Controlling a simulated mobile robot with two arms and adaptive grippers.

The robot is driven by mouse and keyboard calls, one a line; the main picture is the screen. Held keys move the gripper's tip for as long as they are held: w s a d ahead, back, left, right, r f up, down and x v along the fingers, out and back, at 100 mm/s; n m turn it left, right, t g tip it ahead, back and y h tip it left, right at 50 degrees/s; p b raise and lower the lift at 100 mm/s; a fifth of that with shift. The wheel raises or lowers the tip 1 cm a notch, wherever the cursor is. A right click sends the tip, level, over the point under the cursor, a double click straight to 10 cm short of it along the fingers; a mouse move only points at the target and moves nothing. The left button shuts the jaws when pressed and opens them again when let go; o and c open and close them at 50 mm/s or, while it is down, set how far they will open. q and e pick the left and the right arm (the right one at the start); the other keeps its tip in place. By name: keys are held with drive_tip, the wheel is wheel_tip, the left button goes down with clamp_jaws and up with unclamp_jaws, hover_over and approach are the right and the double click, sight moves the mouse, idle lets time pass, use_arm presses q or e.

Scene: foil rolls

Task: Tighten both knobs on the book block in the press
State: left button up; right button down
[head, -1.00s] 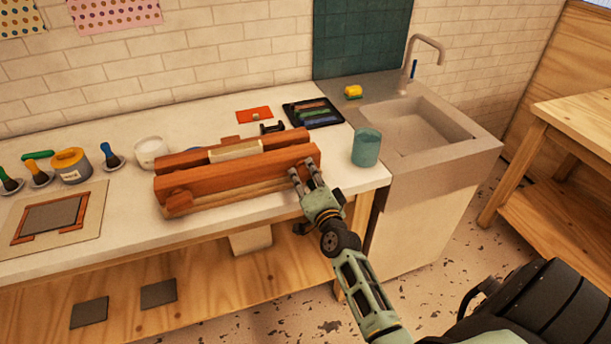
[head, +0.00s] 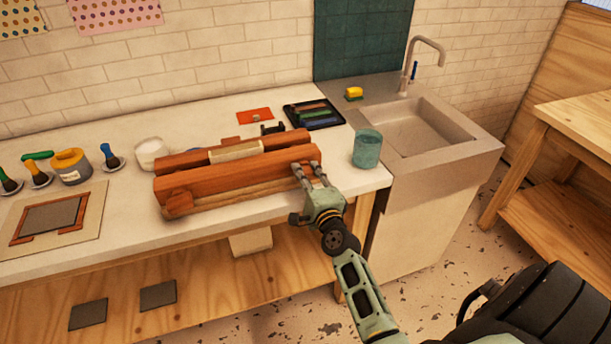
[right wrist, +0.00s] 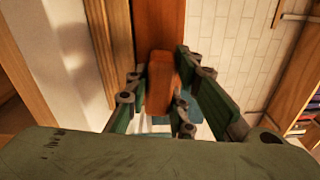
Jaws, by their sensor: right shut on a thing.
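The wooden press (head: 225,180) lies along the front of the white counter, with two long reddish-brown beams. The pale book block (head: 235,151) sits between the beams. The left knob (head: 178,203) shows on the front beam's left end, with nothing touching it. My right gripper (head: 309,168) is at the front beam's right end, shut on the right knob, which is mostly hidden by the fingers in the head view. In the right wrist view the wooden right knob (right wrist: 160,82) stands between the green fingers. My left gripper is out of view.
A teal cup (head: 367,149) stands close to the right of the press, before the sink (head: 425,125). A black tray (head: 314,113) lies behind. Glue pots and brushes (head: 72,166) stand to the left. A board with a frame (head: 50,220) lies front left.

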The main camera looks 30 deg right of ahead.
drive_tip(key=shift+s+d+f, duration=0.15)
drive_tip(key=shift+f, duration=0.2)
drive_tip(key=c, duration=2)
unclamp_jaws()
drive_tip(key=o, duration=0.5)
drive_tip(key=shift+s+d+r, duration=0.1)
drive_tip(key=shift+s+r, duration=0.1)
drive_tip(key=shift+w, duration=0.15)
drive_tip(key=v, duration=1.2)
